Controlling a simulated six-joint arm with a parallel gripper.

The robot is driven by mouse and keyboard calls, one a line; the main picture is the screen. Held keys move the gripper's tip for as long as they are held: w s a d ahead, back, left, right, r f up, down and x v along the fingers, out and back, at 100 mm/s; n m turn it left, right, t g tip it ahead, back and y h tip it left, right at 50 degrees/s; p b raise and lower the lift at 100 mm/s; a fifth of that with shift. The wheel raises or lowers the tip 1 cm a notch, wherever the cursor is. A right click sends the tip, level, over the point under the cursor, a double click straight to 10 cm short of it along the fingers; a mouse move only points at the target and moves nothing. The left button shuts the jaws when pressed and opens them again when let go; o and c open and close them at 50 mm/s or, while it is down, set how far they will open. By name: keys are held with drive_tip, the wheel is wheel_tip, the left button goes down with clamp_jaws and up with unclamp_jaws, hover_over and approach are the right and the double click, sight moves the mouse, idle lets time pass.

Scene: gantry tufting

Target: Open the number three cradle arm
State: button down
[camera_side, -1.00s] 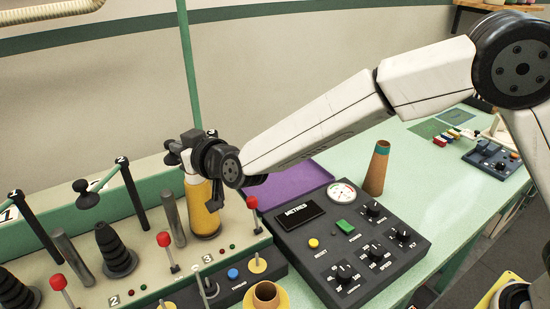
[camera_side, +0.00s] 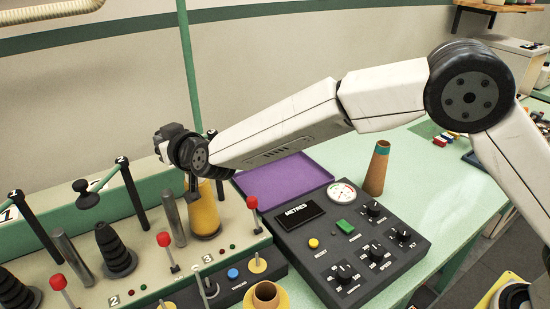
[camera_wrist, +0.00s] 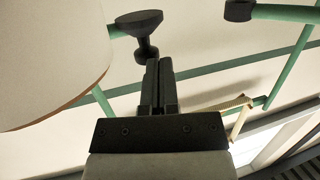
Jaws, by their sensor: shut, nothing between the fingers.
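My gripper (camera_wrist: 160,75) is shut and empty in the wrist view. A black flared knob (camera_wrist: 140,22) on a green rod shows just beyond the fingertips; I cannot tell whether they touch it. In the side view the number three station has a yellow cone (camera_side: 204,217), a grey post (camera_side: 173,218) and a red-topped lever (camera_side: 252,204). My wrist covers most of its cradle arm there, so the arm's position is unclear. The number two cradle arm (camera_side: 133,190) stands to the left, with its black knob (camera_side: 87,195) on a green rod.
A large pale rounded body (camera_wrist: 50,60) fills the wrist view's left side, close to the gripper. Another knob (camera_wrist: 238,10) is at its top right. In the side view, a control box (camera_side: 345,245), purple tray (camera_side: 285,181) and brown cone (camera_side: 377,168) stand right of the station.

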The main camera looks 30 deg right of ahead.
idle(0.7)
drive_tip(key=s+a+r, duration=0.2)
drive_tip(key=s, duration=1.1)
drive_tip(key=shift+s+r, duration=0.25)
drive_tip(key=shift+r, duration=0.1)
drive_tip(key=w+d+n+y, duration=0.1)
drive_tip(key=d+n, duration=0.4)
drive_tip(key=n, duration=0.5)
drive_tip(key=w+d+n+g+y, duration=0.1)
drive_tip(key=d+n, duration=0.4)
drive_tip(key=n, duration=0.5)
drive_tip(key=shift+d+n+y, duration=0.3)
drive_tip(key=shift+y, duration=0.4)
drive_tip(key=shift+w, duration=0.15)
drive_tip(key=x, duration=1.3)
drive_tip(key=shift+w+a+f, duration=0.25)
